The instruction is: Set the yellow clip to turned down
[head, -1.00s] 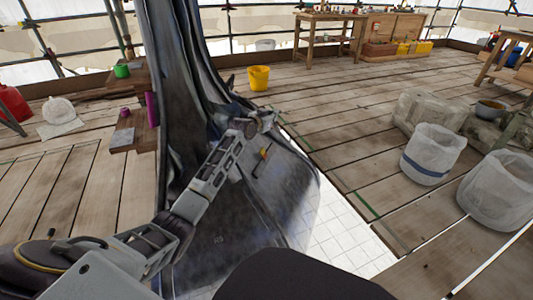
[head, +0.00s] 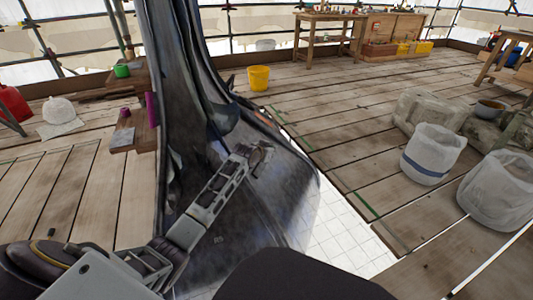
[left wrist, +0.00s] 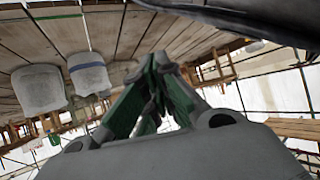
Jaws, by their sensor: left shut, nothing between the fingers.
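My left gripper (head: 261,157) is in front of the lower flared part of the dark grey spire (head: 285,185), its fingers shut and empty. I cannot tell whether the fingers touch the spire. The yellow clip does not show now; the gripper covers the spot where it was seen on the spire's face. Its setting cannot be seen. In the left wrist view the green-padded fingers (left wrist: 152,72) come together at their tips. The dark edge of the spire (left wrist: 250,18) crosses the upper right there, and no clip shows. My right gripper is not in view.
A small wooden shelf (head: 124,138) stands left of the spire with a purple item. A yellow bucket (head: 259,78) stands behind on the plank floor. White sacks (head: 432,153) and stone blocks stand at the right. White grid flooring (head: 345,235) lies right of the spire's base.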

